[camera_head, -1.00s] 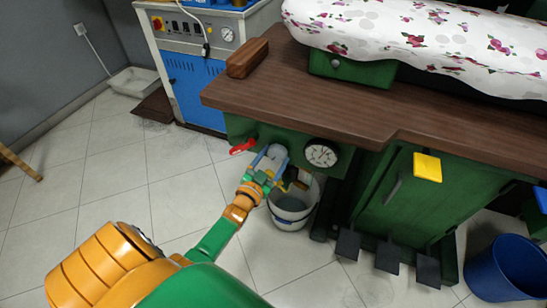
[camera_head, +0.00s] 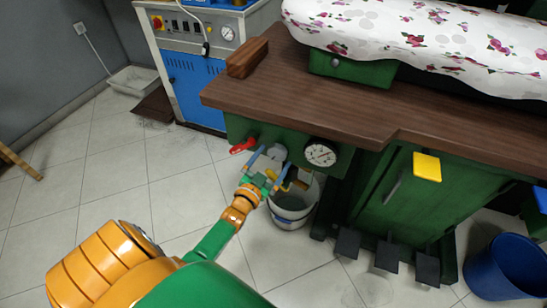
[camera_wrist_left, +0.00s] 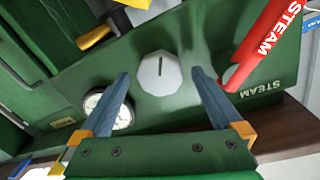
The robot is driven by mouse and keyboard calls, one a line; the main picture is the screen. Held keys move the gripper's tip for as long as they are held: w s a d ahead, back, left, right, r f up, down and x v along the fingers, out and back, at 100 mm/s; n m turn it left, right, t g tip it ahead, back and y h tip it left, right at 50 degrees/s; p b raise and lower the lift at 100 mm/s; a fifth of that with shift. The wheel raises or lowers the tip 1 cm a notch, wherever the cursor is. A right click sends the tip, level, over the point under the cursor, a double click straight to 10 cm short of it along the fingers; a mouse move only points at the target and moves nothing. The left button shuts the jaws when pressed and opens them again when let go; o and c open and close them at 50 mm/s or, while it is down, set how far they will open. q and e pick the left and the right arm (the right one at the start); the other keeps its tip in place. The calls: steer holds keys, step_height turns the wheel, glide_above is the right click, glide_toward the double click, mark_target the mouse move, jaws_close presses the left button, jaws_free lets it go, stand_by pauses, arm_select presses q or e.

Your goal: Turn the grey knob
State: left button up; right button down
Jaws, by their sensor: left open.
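The grey knob (camera_wrist_left: 160,75) is a pale faceted dial with a dark slot, mounted on the green panel. In the wrist view it sits between and just beyond the two blue fingers of my left gripper (camera_wrist_left: 160,88), which is open and apart from it. In the head view the knob (camera_head: 277,152) shows pale under the brown tabletop, partly hidden by my left gripper (camera_head: 270,168). My right gripper is not in view.
A red steam lever (camera_head: 243,145) is left of the knob and a round gauge (camera_head: 321,153) right of it. A bucket (camera_head: 292,205) stands below on the floor. The brown tabletop (camera_head: 290,85) overhangs the panel.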

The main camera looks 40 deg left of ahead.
arm_select(q)
steer(key=s+d+p, duration=0.1)
steer(key=s, duration=0.5)
steer(key=shift+s, duration=0.1)
steer(key=s+d+f+g+h, duration=0.1)
steer(key=s+d+f+g, duration=0.1)
steer(key=s+f+g, duration=0.3)
steer(key=s+d+f, duration=0.2)
steer(key=f, duration=0.6)
steer(key=s+d+f+g+h, duration=0.1)
steer(key=s+d+f+g, duration=0.1)
steer(key=s+f+g, duration=0.3)
steer(key=s+d+f+g, duration=0.25)
steer(key=s+f, duration=0.25)
steer(key=s, duration=0.4)
steer(key=s+d+f+g, duration=0.1)
steer(key=s+f+g, duration=0.35)
steer(key=s, duration=0.45)
step_height(320, 180, up, 16)
steer(key=s+p, duration=0.1)
steer(key=p, duration=1.6)
steer(key=shift+s+d, duration=0.15)
steer(key=shift+s, duration=0.15)
